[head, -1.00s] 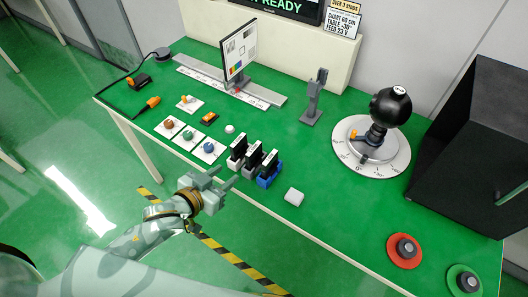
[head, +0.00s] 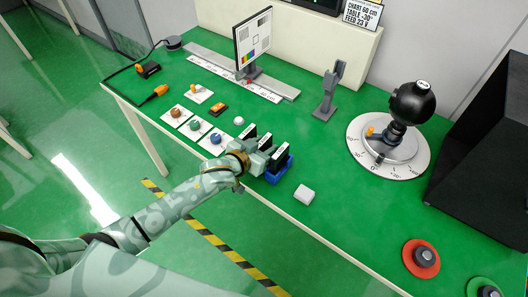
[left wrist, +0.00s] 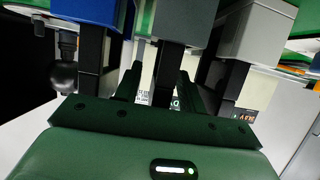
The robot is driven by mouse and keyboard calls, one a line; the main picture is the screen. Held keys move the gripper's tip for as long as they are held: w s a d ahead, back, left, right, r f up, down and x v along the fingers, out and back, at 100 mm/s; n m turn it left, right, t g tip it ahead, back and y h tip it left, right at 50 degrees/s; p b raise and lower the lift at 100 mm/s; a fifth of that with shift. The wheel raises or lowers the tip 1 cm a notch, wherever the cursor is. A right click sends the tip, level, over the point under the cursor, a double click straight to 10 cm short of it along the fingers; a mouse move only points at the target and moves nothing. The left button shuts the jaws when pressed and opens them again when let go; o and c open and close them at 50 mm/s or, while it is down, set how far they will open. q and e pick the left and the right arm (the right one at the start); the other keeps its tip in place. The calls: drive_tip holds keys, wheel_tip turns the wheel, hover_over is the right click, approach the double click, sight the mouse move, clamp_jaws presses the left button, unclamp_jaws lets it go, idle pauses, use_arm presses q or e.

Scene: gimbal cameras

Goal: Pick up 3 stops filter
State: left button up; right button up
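Three black filters with white-labelled tops stand in a row near the table's front edge: a left one (head: 249,131), a middle one (head: 265,141) and a right one (head: 280,152) in a blue holder (head: 284,168). I cannot read which is the 3 stops filter. My left gripper (head: 262,159) is at the row from the front. In the left wrist view its dark fingers (left wrist: 158,88) are apart, on either side of the middle filter (left wrist: 168,72) below a grey holder (left wrist: 184,20); a gap shows beside the filter. The blue holder also shows there (left wrist: 88,10). My right gripper is out of view.
A white block (head: 304,194) lies right of the filters. Cards with coloured knobs (head: 196,129) and a white dome (head: 239,121) lie left. A grey stand (head: 328,92) and a black ball-head device (head: 408,105) stand behind.

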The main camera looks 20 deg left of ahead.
use_arm(q)
clamp_jaws()
